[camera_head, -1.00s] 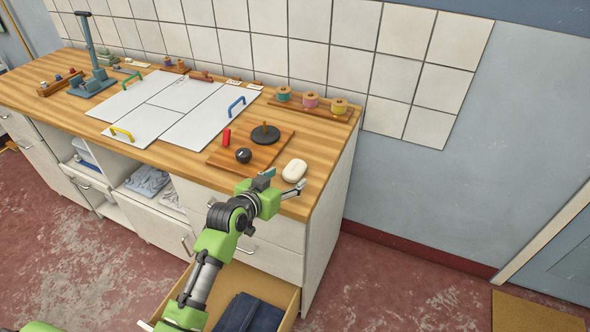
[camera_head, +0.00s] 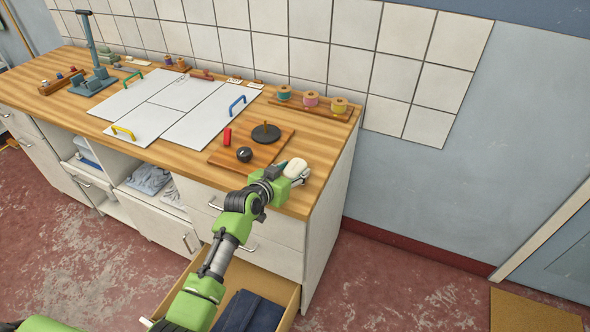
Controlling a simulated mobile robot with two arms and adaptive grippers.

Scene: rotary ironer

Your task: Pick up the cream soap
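The cream soap (camera_head: 296,167) is a pale, rounded bar near the right front corner of the wooden worktop. My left gripper (camera_head: 288,174) reaches over the front edge, with its fingers spread to either side of the soap. The gripper covers the soap's near part, and I cannot see whether the fingers touch it. My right gripper is not in view.
A wooden board (camera_head: 225,156) with a dark disc (camera_head: 266,134), a black knob (camera_head: 244,155) and a red piece (camera_head: 227,136) lies left of the soap. A spool rack (camera_head: 325,112) stands behind. An open drawer (camera_head: 289,309) holding dark cloth juts out below my arm.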

